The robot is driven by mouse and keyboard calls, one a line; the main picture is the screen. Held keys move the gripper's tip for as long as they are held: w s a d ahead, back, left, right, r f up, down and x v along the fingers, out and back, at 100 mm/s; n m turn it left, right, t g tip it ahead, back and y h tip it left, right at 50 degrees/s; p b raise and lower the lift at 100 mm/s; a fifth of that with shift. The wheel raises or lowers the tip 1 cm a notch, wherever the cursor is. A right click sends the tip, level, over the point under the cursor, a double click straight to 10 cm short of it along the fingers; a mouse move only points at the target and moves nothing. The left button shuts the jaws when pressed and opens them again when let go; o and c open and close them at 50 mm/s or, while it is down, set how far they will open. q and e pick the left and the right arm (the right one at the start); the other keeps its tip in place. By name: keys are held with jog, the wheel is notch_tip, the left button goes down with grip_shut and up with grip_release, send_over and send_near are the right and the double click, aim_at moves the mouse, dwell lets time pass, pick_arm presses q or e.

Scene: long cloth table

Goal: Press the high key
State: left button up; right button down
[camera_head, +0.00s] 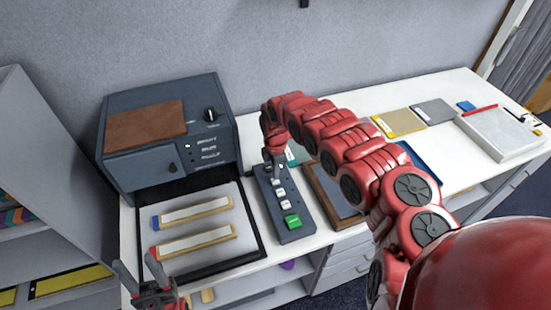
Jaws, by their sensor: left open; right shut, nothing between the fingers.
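A dark blue-grey key panel (296,236) lies on the white table. It carries white keys in a row, one of them a white key (285,206), and a green key (292,221) at the near end. The key labels are too small to read, so I cannot tell which is the high key. My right gripper (277,172) is shut and empty, pointing down over the far end of the panel. It hides part of that end, and I cannot tell whether it touches a key. My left gripper (138,268) is open and empty at the lower left, away from the panel.
A dark tray (256,250) with two light bars (195,241) lies left of the panel. A blue-grey box (150,165) with a knob stands behind it. A brown-edged board (325,200) lies close on the right. Flat cards and a white tray (495,135) are farther right.

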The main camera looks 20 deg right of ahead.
jog(key=shift+f, duration=0.9)
